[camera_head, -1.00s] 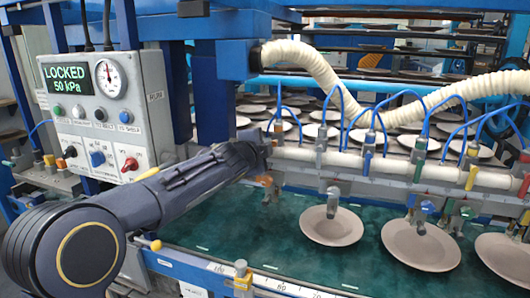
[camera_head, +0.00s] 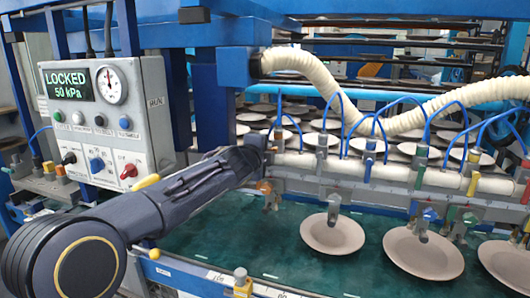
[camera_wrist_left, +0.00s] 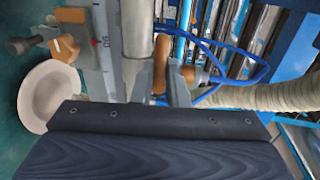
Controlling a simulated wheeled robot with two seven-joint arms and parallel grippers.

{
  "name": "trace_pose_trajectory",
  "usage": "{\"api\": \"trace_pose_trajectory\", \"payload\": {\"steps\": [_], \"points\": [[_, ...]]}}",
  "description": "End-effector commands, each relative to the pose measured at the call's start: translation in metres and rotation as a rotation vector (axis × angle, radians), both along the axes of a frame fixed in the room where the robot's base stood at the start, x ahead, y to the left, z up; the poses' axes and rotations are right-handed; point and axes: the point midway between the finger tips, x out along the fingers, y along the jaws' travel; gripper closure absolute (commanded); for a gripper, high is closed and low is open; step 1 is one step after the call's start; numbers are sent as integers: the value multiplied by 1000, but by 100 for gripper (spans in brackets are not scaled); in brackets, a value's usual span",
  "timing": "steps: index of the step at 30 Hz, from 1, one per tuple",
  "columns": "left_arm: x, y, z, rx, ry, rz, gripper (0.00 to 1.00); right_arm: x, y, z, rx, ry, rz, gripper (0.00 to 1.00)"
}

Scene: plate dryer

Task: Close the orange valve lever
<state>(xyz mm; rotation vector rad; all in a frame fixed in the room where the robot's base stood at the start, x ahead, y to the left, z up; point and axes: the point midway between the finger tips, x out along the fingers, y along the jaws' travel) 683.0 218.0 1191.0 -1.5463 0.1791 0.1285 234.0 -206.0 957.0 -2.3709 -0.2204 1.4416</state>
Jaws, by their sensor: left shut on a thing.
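The orange valve lever (camera_wrist_left: 161,62) shows in the left wrist view, beside the pale pipe, with a second orange part (camera_wrist_left: 187,73) of the valve just right of it. My left gripper (camera_wrist_left: 161,82) has its two grey fingers on either side of the lever and is shut on it. In the head view my left gripper (camera_head: 268,150) reaches the left end of the white pipe (camera_head: 340,166). The lever is largely hidden there behind the gripper and arm. My right gripper is not in view.
A grey control box (camera_head: 105,115) reading "LOCKED 50 kPa" stands at the left. Blue hoses (camera_head: 345,115) and a thick cream hose (camera_head: 320,75) run above the pipe. Several plates (camera_head: 333,234) lie below suction cups on the green belt (camera_head: 230,232).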

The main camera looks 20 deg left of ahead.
Motion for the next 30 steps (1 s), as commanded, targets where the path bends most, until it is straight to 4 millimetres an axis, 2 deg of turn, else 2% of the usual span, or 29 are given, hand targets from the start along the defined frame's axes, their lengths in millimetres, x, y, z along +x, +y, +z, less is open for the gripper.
{"api": "trace_pose_trajectory", "payload": {"steps": [1,6,16,27,30], "points": [[0,0,-1,2,1,1,85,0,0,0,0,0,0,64],[0,0,0,1,1,0,65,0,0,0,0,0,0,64],[-4,0,1,-1,-1,0,65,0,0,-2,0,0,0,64],[-61,2,11,-1,-3,-2,65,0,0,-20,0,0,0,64],[-71,2,13,0,0,-1,65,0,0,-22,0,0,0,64]]}}
